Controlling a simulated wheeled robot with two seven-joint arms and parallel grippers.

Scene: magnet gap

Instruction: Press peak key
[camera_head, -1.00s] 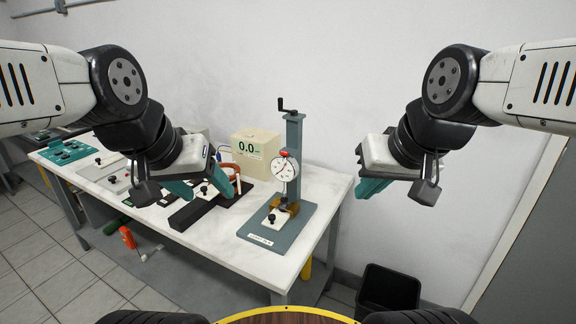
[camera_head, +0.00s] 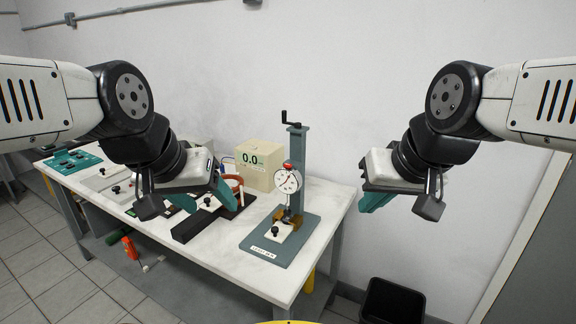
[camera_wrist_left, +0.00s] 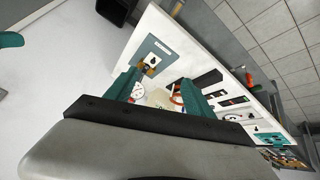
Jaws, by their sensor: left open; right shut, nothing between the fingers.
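A beige meter box (camera_head: 259,165) with a "0.0" readout stands at the back of the white table. No separate peak key can be made out on it. My left gripper (camera_head: 222,190) is open, in front of and left of the box in the head view, partly hidden by its own wrist. In the left wrist view its teal fingers (camera_wrist_left: 157,90) are spread, with the box (camera_wrist_left: 160,98) and the dial gauge seen between them. My right gripper (camera_head: 376,200) is shut and empty, in the air right of the table.
A dial gauge (camera_head: 288,181) on a grey-blue stand with a top crank stands right of the box. An orange coil (camera_head: 233,182) and a dark bar fixture (camera_head: 198,224) lie left. A black bin (camera_head: 392,300) stands on the floor.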

